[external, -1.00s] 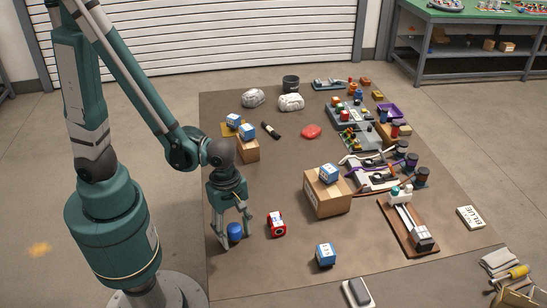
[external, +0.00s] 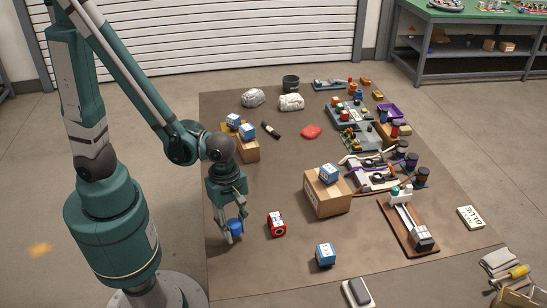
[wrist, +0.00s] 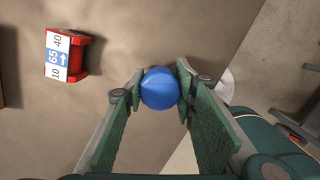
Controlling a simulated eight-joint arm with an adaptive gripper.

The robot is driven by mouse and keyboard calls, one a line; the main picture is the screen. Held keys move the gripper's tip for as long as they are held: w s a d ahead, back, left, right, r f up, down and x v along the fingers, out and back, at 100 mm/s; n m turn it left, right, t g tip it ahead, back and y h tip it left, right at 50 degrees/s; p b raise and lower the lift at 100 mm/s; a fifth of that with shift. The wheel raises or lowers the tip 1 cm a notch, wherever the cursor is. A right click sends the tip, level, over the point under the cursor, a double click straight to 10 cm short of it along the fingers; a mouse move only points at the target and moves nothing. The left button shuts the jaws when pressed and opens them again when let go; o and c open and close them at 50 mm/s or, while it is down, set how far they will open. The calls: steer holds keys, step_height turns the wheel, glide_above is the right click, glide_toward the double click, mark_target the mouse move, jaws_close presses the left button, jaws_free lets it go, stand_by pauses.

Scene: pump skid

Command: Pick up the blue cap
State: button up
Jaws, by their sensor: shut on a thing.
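The blue cap (external: 236,226) is a small round blue piece between the fingers of my gripper (external: 232,229), at the front left of the brown mat (external: 300,271). In the wrist view the blue cap (wrist: 160,88) sits between the two green fingertips of my gripper (wrist: 158,87), with a finger against each side. My gripper is shut on it. The external view does not clearly show whether the cap is touching the mat or just above it.
A red block with a numbered label (external: 277,223) stands close to the right of my gripper. A blue-and-white box (external: 325,255) is farther right, near a cardboard box (external: 327,193).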

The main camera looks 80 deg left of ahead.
mark_target(235, 224)
steer(key=shift+r+p, duration=1)
steer(key=shift+r, duration=2.95)
